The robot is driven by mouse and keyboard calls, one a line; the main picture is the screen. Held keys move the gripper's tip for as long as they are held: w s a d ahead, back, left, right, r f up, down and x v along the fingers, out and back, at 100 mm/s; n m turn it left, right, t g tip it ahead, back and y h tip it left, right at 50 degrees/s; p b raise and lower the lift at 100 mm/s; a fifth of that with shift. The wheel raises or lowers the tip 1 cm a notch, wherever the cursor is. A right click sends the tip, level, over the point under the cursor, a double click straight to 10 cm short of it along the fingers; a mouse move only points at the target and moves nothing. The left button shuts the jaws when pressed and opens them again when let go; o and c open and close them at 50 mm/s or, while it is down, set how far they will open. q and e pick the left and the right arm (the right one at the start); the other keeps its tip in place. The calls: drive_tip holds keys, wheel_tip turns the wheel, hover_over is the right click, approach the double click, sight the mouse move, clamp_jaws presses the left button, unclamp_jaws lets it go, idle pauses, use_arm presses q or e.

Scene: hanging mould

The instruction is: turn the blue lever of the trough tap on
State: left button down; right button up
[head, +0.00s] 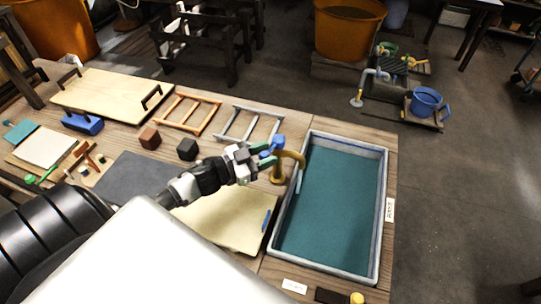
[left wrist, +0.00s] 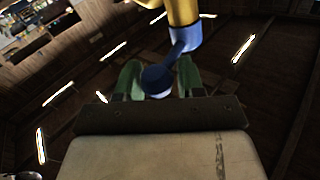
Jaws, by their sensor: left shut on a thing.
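The trough tap (head: 289,157) is a brass, curved pipe at the left edge of the trough, with its spout toward the trough. Its blue lever (head: 278,142) is on top; in the left wrist view the lever (left wrist: 183,44) runs from the tap's blue cap down to a round knob (left wrist: 157,80). My left gripper (head: 266,154) has green fingers. They are shut around the lever's knob end, one on each side. A thin pale streak hangs below the spout; I cannot tell whether it is water. My right gripper is not in view.
The grey-rimmed trough (head: 375,220) with a teal inside fills the table's right end. A cream sheet (head: 225,215) lies under my left arm.

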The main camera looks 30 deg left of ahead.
use_arm(q)
drive_tip(key=m+g+h, duration=0.1)
drive_tip(key=a+m+g+h+b, duration=0.1)
drive_tip(key=shift+f+h, duration=0.3)
drive_tip(key=shift+h, duration=0.1)
drive_tip(key=m+g+h+b, duration=0.1)
drive_tip(key=g+b, duration=0.1)
drive_tip(key=a+m+g+h+b, duration=0.1)
drive_tip(key=m+g+h+b, duration=0.1)
drive_tip(key=a+m+g+h+b, duration=0.1)
drive_tip(key=m+g+b, duration=0.1)
drive_tip(key=shift+w+a+h, duration=0.15)
drive_tip(key=shift+w+h, duration=0.15)
